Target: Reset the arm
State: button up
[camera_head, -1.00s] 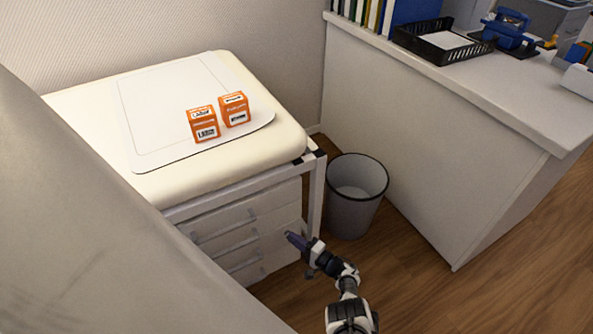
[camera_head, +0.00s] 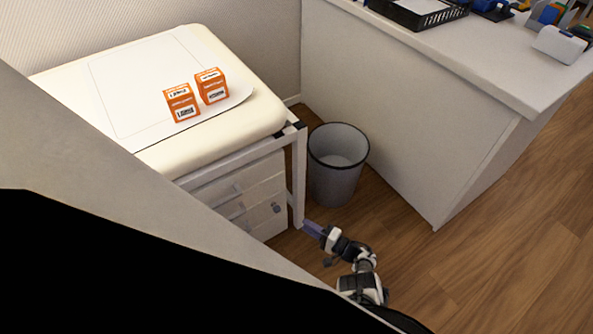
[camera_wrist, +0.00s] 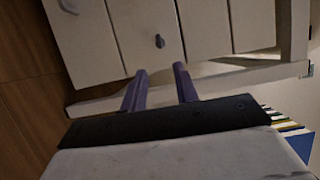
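My gripper (camera_head: 312,228) is low in front of the padded table's right front leg, in the lower middle of the head view. In the wrist view my gripper (camera_wrist: 160,84) shows two purple-grey fingers standing apart, with nothing between them. Beyond the fingers are the white drawer fronts (camera_wrist: 95,45) with a dark knob (camera_wrist: 159,41). My arm is bent, with its forearm running down and right from the gripper. Two orange and white boxes, one on the left (camera_head: 181,102) and one on the right (camera_head: 212,86), stand on the table, well away from the gripper.
The cream padded table (camera_head: 60,83) stands at the left. A grey waste bin (camera_head: 335,170) is on the wooden floor just beyond my gripper. A white counter (camera_head: 420,130) with a black tray fills the right back. Floor at the lower right is clear. A large grey surface covers the lower left.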

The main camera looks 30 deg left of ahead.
jog(key=shift+d, duration=1.15)
